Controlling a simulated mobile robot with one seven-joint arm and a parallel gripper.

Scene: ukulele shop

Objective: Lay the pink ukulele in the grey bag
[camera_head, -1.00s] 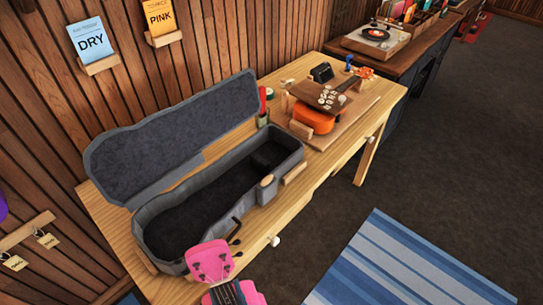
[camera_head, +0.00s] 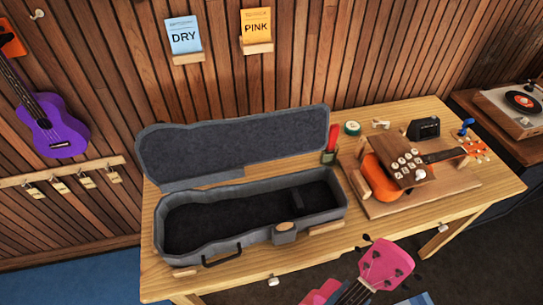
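The pink ukulele (camera_head: 385,266) shows only in part at the bottom edge, right of centre. Its pink headstock with dark tuners points up and to the right, in front of the table's front edge. Part of its neck and a pink patch beside it show below; the rest is cut off. The grey bag (camera_head: 164,235) is a hard-looking case lying open on the wooden table, with its lid (camera_head: 235,145) raised against the wall side. Its dark lined hollow is empty. My gripper is not in view, so its hold on the ukulele is hidden.
On the table (camera_head: 480,205), right of the bag, an orange ukulele (camera_head: 380,180) lies on a wooden board (camera_head: 440,192) under a brown block with knobs. A red-handled tool (camera_head: 332,138) stands by the lid. A purple ukulele (camera_head: 55,125) hangs on the left wall.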

